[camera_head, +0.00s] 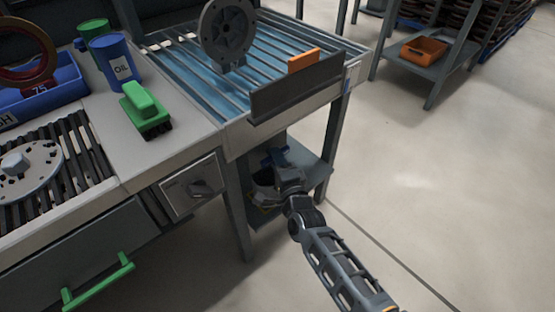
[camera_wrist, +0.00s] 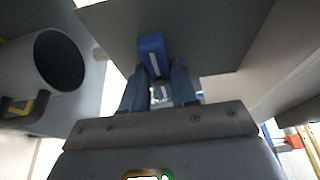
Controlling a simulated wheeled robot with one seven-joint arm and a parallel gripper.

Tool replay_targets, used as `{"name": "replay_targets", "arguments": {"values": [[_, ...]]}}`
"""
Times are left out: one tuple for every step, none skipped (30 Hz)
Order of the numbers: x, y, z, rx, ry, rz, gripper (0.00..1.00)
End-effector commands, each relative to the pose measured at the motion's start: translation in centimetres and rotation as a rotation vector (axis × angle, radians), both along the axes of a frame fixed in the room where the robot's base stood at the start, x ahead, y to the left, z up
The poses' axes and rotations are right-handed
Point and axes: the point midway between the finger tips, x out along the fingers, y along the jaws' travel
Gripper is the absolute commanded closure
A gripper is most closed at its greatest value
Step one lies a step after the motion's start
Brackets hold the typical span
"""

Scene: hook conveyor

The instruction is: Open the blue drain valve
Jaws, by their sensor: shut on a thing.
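The blue drain valve handle (camera_wrist: 152,52) shows in the wrist view at the fingertips of my gripper (camera_wrist: 158,88). The two fingers stand on either side of its near end, and my gripper is shut on it. In the head view, a bit of blue at the valve (camera_head: 273,156) shows under the sink-like rack, just beyond my gripper (camera_head: 277,168). My wrist partly hides the valve there. The valve body and its pipe joint are not clear in either view.
A dark pipe opening (camera_wrist: 59,60) is left of the gripper in the wrist view. In the head view, table legs (camera_head: 243,205) and a lower shelf (camera_head: 316,170) surround my gripper. A knob panel (camera_head: 192,187) is to the left. Open floor (camera_head: 430,190) lies right.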

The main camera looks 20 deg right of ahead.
Motion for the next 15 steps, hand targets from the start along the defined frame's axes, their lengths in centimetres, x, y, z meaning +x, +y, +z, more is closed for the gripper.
{"name": "replay_targets", "arguments": {"values": [[-0.02,0.00,-0.04,0.000,0.001,0.000,0.93],[-0.02,0.00,-0.04,0.000,0.001,0.000,0.96],[-0.02,0.00,-0.04,0.000,0.001,0.000,1.00],[-0.02,0.00,-0.05,0.000,0.001,0.000,1.00],[-0.02,0.00,-0.05,0.000,0.001,0.000,1.00],[-0.02,0.00,-0.07,-0.001,0.001,0.000,1.00],[-0.02,0.00,-0.09,-0.002,0.000,0.000,1.00],[-0.03,0.00,-0.12,-0.004,-0.001,0.000,1.00],[-0.03,0.00,-0.16,-0.008,-0.001,0.000,1.00],[-0.03,0.00,-0.20,-0.012,-0.003,0.000,1.00],[-0.03,0.00,-0.25,-0.018,-0.006,0.000,1.00],[-0.03,-0.01,-0.33,-0.028,-0.009,0.000,1.00],[-0.03,-0.01,-0.39,-0.037,-0.011,0.000,1.00],[-0.04,-0.02,-0.45,-0.048,-0.015,0.000,1.00],[-0.03,-0.02,-0.53,-0.065,-0.021,0.000,1.00]]}}
